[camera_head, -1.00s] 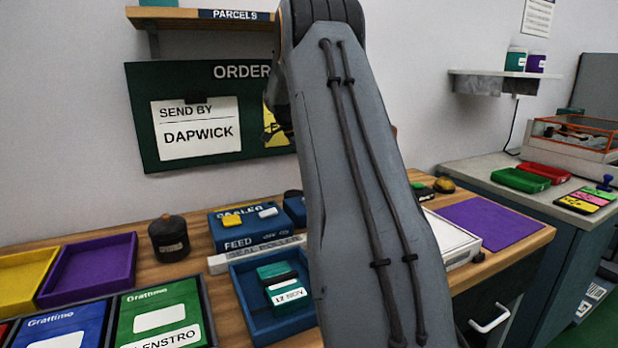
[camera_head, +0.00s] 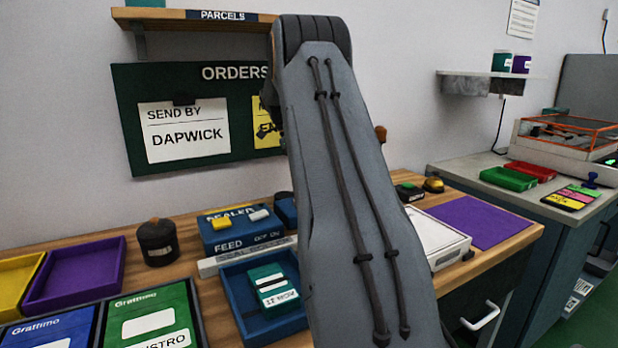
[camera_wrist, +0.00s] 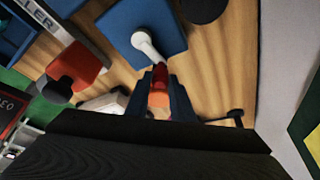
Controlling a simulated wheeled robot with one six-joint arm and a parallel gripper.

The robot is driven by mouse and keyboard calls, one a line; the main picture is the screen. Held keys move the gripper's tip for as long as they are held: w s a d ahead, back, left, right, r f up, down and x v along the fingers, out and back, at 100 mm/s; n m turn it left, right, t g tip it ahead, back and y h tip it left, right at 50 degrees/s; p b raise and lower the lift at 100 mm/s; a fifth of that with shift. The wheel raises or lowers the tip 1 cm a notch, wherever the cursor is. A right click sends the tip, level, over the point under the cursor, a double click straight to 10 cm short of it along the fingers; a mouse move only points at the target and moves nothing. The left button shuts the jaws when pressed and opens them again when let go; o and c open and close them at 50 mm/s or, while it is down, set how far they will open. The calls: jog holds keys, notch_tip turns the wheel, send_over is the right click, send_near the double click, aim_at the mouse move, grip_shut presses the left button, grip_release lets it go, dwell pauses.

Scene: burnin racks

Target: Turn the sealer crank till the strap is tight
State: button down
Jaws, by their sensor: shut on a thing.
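The blue sealer (camera_head: 240,231) stands on the wooden bench in the head view, with a yellow and a white button on top. In the wrist view, a white crank arm (camera_wrist: 148,45) is fixed on a blue block (camera_wrist: 118,24) and runs to a red-orange handle (camera_wrist: 159,77). My gripper (camera_wrist: 161,82) is shut on this handle, its two dark fingers on either side. In the head view my arm hides the gripper and the crank. I cannot make out the strap or how tight it is.
A blue tray (camera_head: 232,300) with a green box (camera_head: 273,287) stands in front of the sealer. A dark jar (camera_head: 157,243) and a purple tray (camera_head: 74,275) are to the left. A white box (camera_head: 440,236) and purple mat (camera_head: 482,220) lie to the right.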

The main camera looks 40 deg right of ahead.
jog(key=c, duration=1.5)
grip_release()
jog(key=shift+c, duration=0.2)
jog(key=v, duration=0.7)
jog(key=shift+w+r, duration=0.2)
jog(key=shift+r, duration=0.15)
